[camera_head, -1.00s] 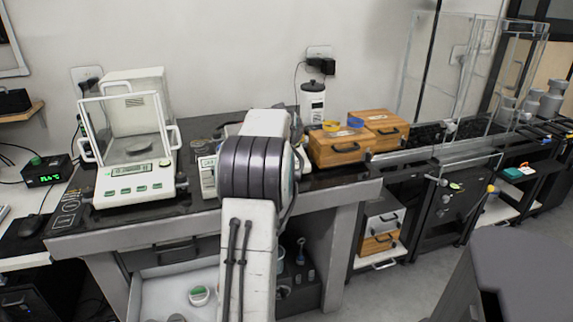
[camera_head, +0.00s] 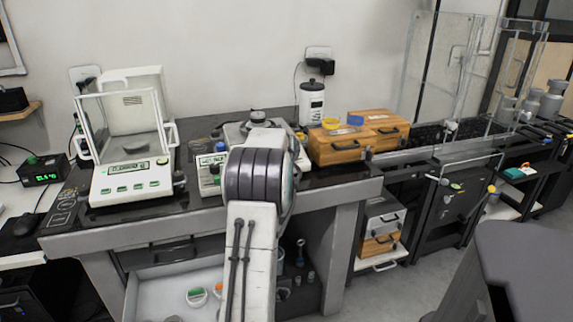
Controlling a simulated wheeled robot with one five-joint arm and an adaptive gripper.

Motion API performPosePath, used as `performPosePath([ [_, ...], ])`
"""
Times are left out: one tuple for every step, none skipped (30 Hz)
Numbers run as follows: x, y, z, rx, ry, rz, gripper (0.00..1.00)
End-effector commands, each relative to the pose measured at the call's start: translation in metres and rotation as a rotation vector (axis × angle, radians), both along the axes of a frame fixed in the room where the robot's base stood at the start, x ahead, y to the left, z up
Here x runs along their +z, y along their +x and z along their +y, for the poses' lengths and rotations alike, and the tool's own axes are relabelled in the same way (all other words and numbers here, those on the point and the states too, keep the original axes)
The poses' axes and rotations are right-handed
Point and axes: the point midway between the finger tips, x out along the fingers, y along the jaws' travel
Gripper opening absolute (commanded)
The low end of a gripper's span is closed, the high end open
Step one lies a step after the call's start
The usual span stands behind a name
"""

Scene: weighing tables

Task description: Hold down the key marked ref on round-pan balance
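Key markings are too small to read. My gripper is hidden behind my own arm.
Wooden boxes (camera_head: 340,150) with yellow and blue rings on top stand right of my arm. A white bottle (camera_head: 312,103) is behind them. An open drawer (camera_head: 160,295) below the bench holds small green and orange-topped pots. A glass enclosure (camera_head: 440,75) stands far right.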

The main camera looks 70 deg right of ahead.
Motion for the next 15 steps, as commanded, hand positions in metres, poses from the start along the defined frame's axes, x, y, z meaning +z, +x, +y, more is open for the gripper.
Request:
performPosePath([
  [-0.0012,0.0004,-0.0003,0.001,0.000,0.000,0.00],
  [-0.0014,0.0005,-0.0004,0.001,0.000,0.000,0.00],
  [-0.0015,0.0005,-0.0004,0.001,0.000,0.000,0.00],
  [-0.0016,0.0005,-0.0005,0.001,0.000,0.000,0.00],
  [-0.0016,0.0005,-0.0005,0.001,0.000,0.000,0.00],
  [-0.0015,0.0006,-0.0006,0.001,0.000,0.000,0.00],
  [-0.0014,0.0006,-0.0005,0.001,0.000,0.000,0.00],
  [-0.0013,0.0006,-0.0005,0.001,0.000,0.000,0.00],
  [-0.0013,0.0005,-0.0005,0.001,0.000,0.000,0.00],
  [-0.0013,0.0005,-0.0005,0.001,0.000,0.000,0.00],
  [-0.0014,0.0005,-0.0005,0.001,0.000,0.000,0.00],
  [-0.0014,0.0005,-0.0005,0.000,0.000,0.000,0.05],
  [-0.0014,0.0005,-0.0005,0.000,0.000,0.000,0.02],
  [-0.0014,0.0005,-0.0005,0.000,0.000,0.000,0.00],
  [-0.0014,0.0005,-0.0005,0.000,0.000,0.000,0.00],
])
